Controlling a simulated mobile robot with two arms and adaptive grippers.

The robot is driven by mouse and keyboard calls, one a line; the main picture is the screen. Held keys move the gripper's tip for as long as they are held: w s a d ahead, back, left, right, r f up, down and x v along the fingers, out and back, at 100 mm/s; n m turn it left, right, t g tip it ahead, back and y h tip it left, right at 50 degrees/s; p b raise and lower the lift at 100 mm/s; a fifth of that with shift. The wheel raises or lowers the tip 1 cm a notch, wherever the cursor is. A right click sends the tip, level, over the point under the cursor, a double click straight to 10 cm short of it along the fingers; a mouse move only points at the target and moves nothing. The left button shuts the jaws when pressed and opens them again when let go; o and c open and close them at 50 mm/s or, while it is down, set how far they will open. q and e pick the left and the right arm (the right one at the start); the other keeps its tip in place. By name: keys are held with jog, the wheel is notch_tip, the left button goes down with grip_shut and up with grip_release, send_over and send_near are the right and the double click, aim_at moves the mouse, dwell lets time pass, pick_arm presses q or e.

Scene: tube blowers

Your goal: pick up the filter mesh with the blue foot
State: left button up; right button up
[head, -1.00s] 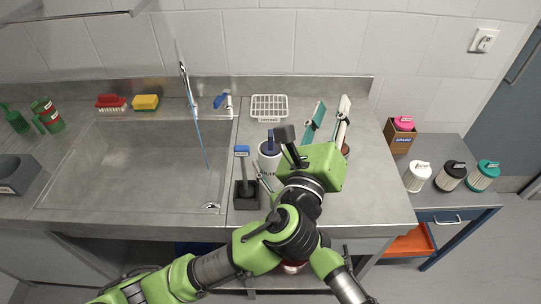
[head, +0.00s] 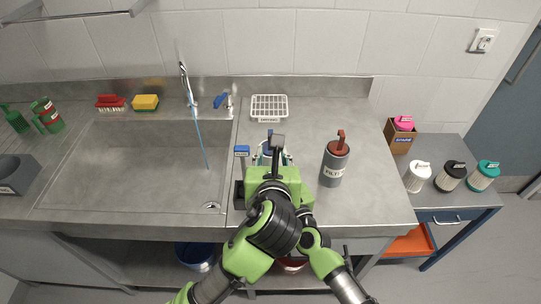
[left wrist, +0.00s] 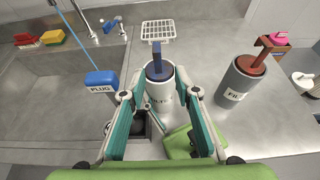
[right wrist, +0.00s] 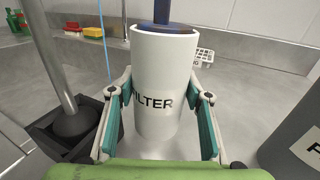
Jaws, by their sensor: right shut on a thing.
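The blue foot of the filter mesh (left wrist: 156,62) sticks up from a white canister (left wrist: 160,95) marked FILTER; any mesh is hidden inside. The blue foot also shows at the top of the right wrist view (right wrist: 175,12). My right gripper (right wrist: 160,85) is shut on the white canister (right wrist: 158,60), one finger on each side. My left gripper (left wrist: 160,97) is open and empty, above and in front of the canister, apart from the blue foot. In the head view the left gripper (head: 272,160) covers most of the canister and the right gripper.
A grey canister (head: 334,168) with a red-brown foot stands to the right. The sink (head: 140,160) lies further left. A white rack (head: 269,106) is behind.

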aim_at(271, 154)
pick_arm(q)
jog(key=shift+a+f+x, duration=0.1)
jog(key=shift+f+x, duration=0.05)
jog(key=shift+x, duration=1.4)
jog(key=shift+a+f+x, duration=0.1)
jog(key=shift+x, duration=1.4)
jog(key=shift+s, duration=0.1)
grip_shut()
